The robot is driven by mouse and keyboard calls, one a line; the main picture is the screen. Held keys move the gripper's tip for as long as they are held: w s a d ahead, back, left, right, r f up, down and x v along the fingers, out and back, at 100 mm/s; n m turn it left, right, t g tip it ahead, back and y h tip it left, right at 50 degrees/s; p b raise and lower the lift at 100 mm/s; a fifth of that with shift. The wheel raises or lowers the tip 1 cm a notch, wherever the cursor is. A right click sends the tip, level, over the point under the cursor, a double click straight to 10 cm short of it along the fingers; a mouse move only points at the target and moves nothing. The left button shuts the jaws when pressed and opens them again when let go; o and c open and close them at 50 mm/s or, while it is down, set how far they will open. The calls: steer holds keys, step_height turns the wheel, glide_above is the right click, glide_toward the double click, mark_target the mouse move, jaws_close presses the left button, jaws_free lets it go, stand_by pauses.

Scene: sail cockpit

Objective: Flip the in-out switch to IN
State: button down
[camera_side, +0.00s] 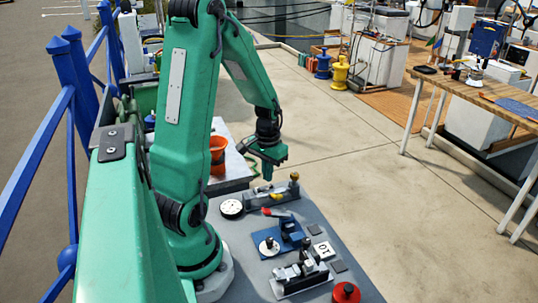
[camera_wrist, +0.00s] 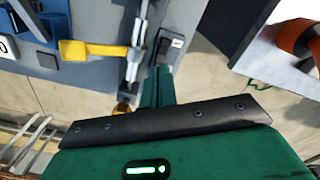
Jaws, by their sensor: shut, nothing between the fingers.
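A small black switch (camera_wrist: 163,50) with a white label (camera_wrist: 178,43) sits on a grey base in the wrist view, just beyond my fingertips. It looks like the in-out switch, but I cannot read the label or tell its position. My gripper (camera_wrist: 158,85) is shut and empty, its narrow green tip pointing at the switch; I cannot tell whether they touch. In the side view my gripper (camera_side: 268,172) hangs over the far end of the grey bench, above the long metal fitting (camera_side: 268,195). The switch is not clear there.
A brass knob (camera_side: 294,178) stands on the fitting's right end, close to my gripper. A white round dial (camera_side: 232,208), a blue block (camera_side: 290,240), a black clamp-like device (camera_side: 302,272) and a red knob (camera_side: 346,292) are nearer. An orange bucket (camera_side: 217,155) stands left.

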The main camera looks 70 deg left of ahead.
mark_target(269, 188)
steer(key=shift+f, duration=1.3)
stand_by(1.4)
steer(key=shift+r, duration=0.15)
step_height(269, 188, up, 7)
stand_by(1.2)
steer(key=s+d+r+m+t, duration=0.1)
steer(key=d+r+m+t, duration=0.1)
steer(key=d+r, duration=0.5)
steer(key=s+d+r+m+t, duration=0.2)
steer(key=d+r, duration=0.6)
steer(key=d, duration=0.6)
steer(key=shift+m+t, duration=0.8)
steer(key=shift+m, duration=0.2)
